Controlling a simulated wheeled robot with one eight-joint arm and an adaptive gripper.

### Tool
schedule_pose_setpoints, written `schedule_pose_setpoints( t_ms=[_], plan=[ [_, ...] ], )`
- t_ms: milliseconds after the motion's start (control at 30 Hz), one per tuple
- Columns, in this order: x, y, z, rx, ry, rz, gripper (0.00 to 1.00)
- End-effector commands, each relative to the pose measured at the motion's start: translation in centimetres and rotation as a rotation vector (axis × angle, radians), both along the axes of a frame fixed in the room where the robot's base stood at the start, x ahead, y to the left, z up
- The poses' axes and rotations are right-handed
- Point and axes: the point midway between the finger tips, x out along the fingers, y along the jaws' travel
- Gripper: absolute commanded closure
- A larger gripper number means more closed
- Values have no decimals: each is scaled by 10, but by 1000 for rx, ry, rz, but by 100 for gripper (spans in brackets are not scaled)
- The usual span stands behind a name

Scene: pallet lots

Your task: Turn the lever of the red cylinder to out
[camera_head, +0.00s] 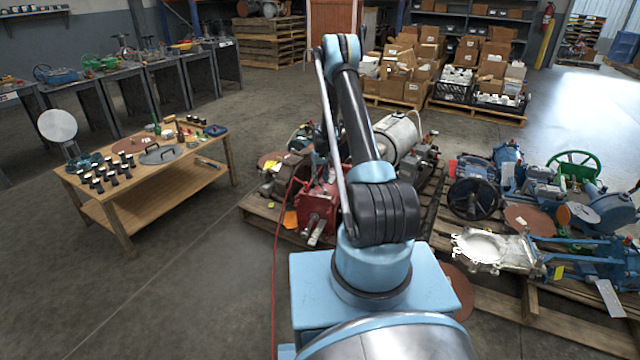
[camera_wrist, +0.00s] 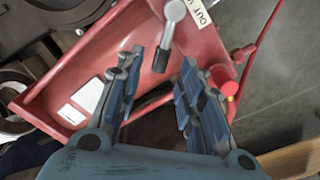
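The red cylinder (camera_head: 318,206) sits on a pallet, partly hidden behind my arm in the head view. In the wrist view its red body (camera_wrist: 105,60) fills the upper part. A grey lever with a black tip (camera_wrist: 167,38) hangs from a round pivot near the top and points down, slightly left. A white label reading OUT (camera_wrist: 199,12) is right of the pivot. My gripper (camera_wrist: 164,60) is open, one finger on each side of the lever's black tip in the picture. I cannot tell whether either finger touches it.
A red hose (camera_wrist: 258,45) runs along the cylinder's right side. Other machine parts crowd the pallets (camera_head: 535,322) around it. A wooden table (camera_head: 190,182) with small items stands at left. Open floor (camera_head: 190,290) lies between table and pallet.

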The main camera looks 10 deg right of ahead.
Motion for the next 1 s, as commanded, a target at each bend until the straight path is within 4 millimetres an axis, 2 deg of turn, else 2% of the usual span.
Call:
schedule_pose_setpoints(
  t_ms=[300, 500, 700, 1000],
  plan=[
    [1, -1, 56, 0, 0, 0, 65],
    [2, -2, 85, 0, 1, 0, 65],
    [2, -2, 99, 0, 1, 0, 65],
    [2, -2, 101, 0, 1, 0, 65]
  ],
)
